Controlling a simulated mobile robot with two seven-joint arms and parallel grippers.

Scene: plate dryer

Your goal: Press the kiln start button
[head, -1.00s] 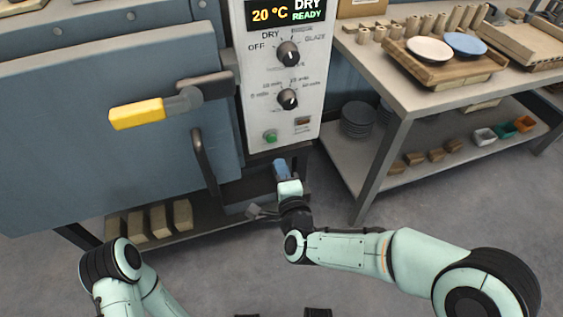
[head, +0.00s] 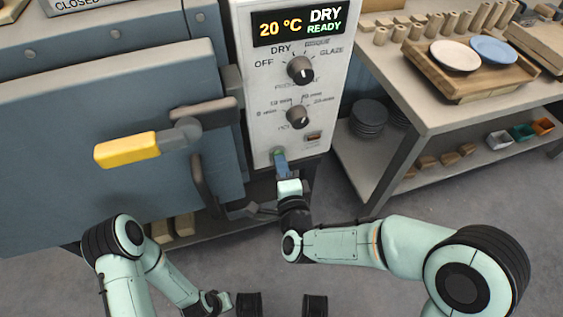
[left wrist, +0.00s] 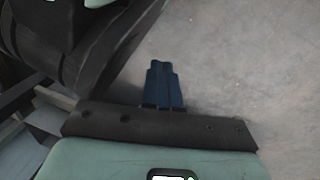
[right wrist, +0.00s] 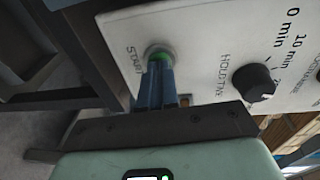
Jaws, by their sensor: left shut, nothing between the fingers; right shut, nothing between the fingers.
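The start button (right wrist: 161,55) is green and sits in a round collar beside the word START, low on the white control panel (head: 259,125). My right gripper (head: 280,158) is shut and empty, with its blue fingertips at the button. In the right wrist view the fingertips overlap the lower part of the button, and its green top edge shows; I cannot tell whether they touch or press it. The display (head: 297,25) reads 20 °C, DRY, READY. My left gripper (left wrist: 163,68) is shut and empty over bare floor in the left wrist view.
A dial (head: 300,70) and a hold-time dial (head: 298,116) stick out above the button. The kiln door (head: 80,110), with a yellow-ended handle (head: 127,150), is at left. A workbench (head: 437,112) with plates on a wooden tray stands at right.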

